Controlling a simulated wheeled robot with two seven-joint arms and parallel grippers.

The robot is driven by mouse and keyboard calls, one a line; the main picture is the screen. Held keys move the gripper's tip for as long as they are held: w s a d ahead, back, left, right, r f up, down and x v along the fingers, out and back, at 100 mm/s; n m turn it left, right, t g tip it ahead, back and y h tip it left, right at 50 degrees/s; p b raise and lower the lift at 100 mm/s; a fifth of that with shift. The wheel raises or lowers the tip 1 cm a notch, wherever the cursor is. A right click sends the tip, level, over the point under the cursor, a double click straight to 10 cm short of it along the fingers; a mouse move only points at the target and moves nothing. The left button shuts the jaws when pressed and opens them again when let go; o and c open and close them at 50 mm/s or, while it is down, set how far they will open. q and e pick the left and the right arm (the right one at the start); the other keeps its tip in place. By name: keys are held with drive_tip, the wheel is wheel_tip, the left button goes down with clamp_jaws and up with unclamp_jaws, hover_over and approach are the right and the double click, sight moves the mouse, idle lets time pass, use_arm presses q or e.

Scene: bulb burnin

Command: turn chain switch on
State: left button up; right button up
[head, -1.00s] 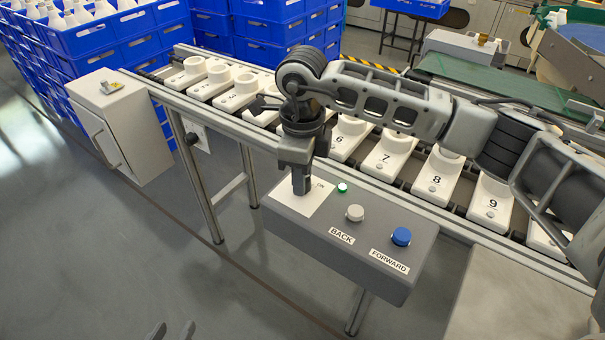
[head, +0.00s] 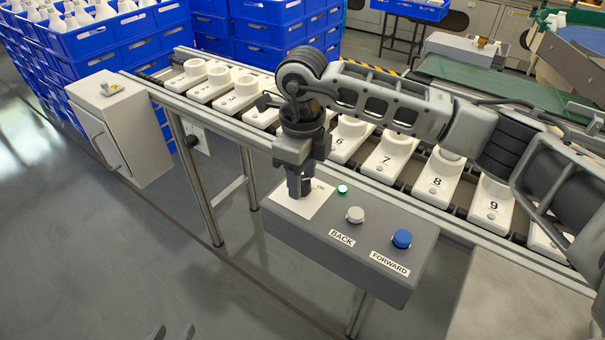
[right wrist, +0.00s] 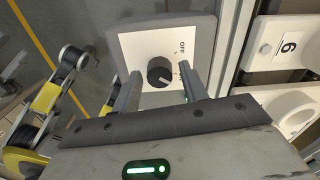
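The chain switch is a round black knob (right wrist: 160,72) on a white plate (right wrist: 140,50) marked OFF; a pale mark on the knob points to the lower right in the right wrist view. The plate (head: 312,206) lies on the left end of the grey control box (head: 330,240) in the head view, where my gripper hides the knob. My right gripper (head: 300,192) points down over the plate. Its fingers (right wrist: 161,88) are open, one on each side of the knob, with gaps visible. My left gripper (head: 173,334) is open and empty at the bottom edge, far from the box.
A grey cabinet (head: 125,130) stands left. Floor in front is clear.

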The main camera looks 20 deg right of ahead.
sight(303, 180)
drive_tip(key=shift+o, duration=0.2)
wheel_tip(303, 180, up, 16)
idle(0.5)
drive_tip(key=shift+f, duration=0.1)
